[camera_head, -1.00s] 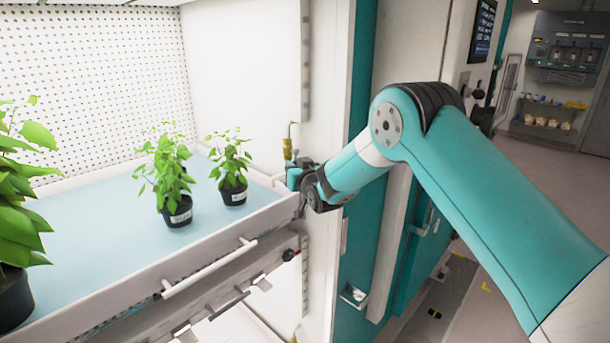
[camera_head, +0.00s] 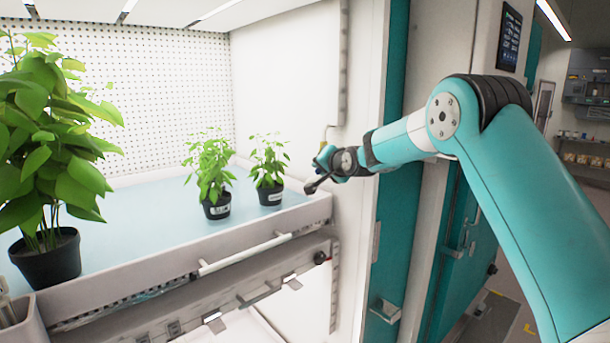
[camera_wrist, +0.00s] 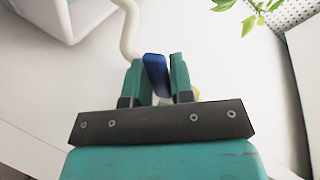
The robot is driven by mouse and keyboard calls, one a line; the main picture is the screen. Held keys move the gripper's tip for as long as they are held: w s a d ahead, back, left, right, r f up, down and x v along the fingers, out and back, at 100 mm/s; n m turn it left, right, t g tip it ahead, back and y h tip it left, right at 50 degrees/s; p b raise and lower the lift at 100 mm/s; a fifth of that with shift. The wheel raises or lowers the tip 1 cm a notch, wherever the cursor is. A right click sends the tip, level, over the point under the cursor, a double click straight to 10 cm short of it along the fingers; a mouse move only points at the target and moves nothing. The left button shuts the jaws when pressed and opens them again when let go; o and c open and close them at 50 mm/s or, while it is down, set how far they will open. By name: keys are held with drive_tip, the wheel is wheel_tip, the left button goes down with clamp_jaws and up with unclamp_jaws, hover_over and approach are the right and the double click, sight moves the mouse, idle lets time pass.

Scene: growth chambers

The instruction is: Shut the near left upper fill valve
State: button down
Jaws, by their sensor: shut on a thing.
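My gripper (camera_head: 322,160) is at the right end of the plant tray, against the white chamber wall. In the wrist view my gripper (camera_wrist: 157,78) has its two teal fingers closed on a flat blue handle (camera_wrist: 156,72). A cream pipe (camera_wrist: 130,30) runs up behind the handle, and a bit of yellowish fitting (camera_wrist: 195,93) shows beside the right finger. In the head view the gripper covers most of the valve; only a short piece of pipe shows above it. The valve body and the handle's exact angle to the pipe are largely hidden.
The tray (camera_head: 150,255) holds a large potted plant (camera_head: 50,255) at left and two small ones (camera_head: 217,205) (camera_head: 270,190) near my gripper. A white bar handle (camera_head: 245,254) and a black knob (camera_head: 320,258) are below. A teal door edge (camera_head: 390,200) stands at right.

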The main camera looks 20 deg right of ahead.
drive_tip(key=r+m, duration=0.1)
drive_tip(key=m+g+y+p, duration=0.1)
drive_tip(key=shift+s+a+r+m, duration=0.1)
drive_tip(key=shift+a+r+m, duration=0.2)
drive_tip(key=shift+r, duration=0.05)
drive_tip(key=shift+r+m+g+y+p, duration=0.2)
drive_tip(key=shift+r+m+y+p, duration=0.15)
drive_tip(key=shift+m+y+p, duration=0.25)
drive_tip(key=shift+r+m+g+y+p, duration=0.2)
drive_tip(key=shift+r+m+y+p, duration=0.1)
drive_tip(key=shift+m+y+p, duration=0.35)
drive_tip(key=shift+a, duration=0.1)
drive_tip(key=c, duration=1.1)
unclamp_jaws()
drive_tip(key=shift+o, duration=0.2)
drive_tip(key=shift+s, duration=0.1)
drive_tip(key=b+v, duration=0.7)
drive_tip(key=v, duration=1)
drive_tip(key=shift+r, duration=0.25)
drive_tip(key=shift+s, duration=0.1)
